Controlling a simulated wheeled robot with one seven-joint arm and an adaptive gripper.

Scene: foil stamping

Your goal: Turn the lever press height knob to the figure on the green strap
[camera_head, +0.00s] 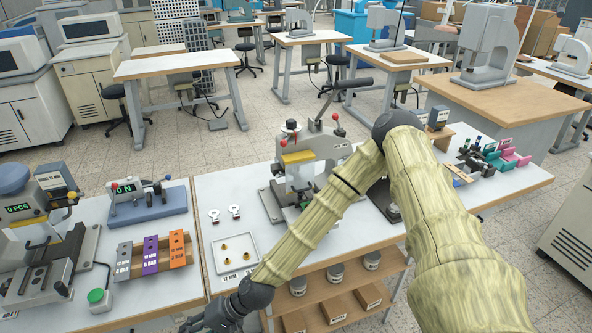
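The lever press (325,146) stands on the white bench near the centre, a grey machine with a yellow block and red ball ends. A dark round knob (291,126) is on top of it, possibly the height knob; no scale is readable. My arm passes in front of the press's right side and hides part of it. A green strap (491,149) lies at the bench's right end beside pink ones; its figure is too small to read. My gripper (207,321) is low at the bottom edge, left of and well apart from the press, partly cut off; its opening is unclear.
A tray (251,240) with small brass pieces and two ring-ended parts (224,213) lie left of the press. Further left are a gauge (148,205) reading 0 N and grey, purple and orange pieces (151,256). Jars (335,272) stand on the shelf below.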

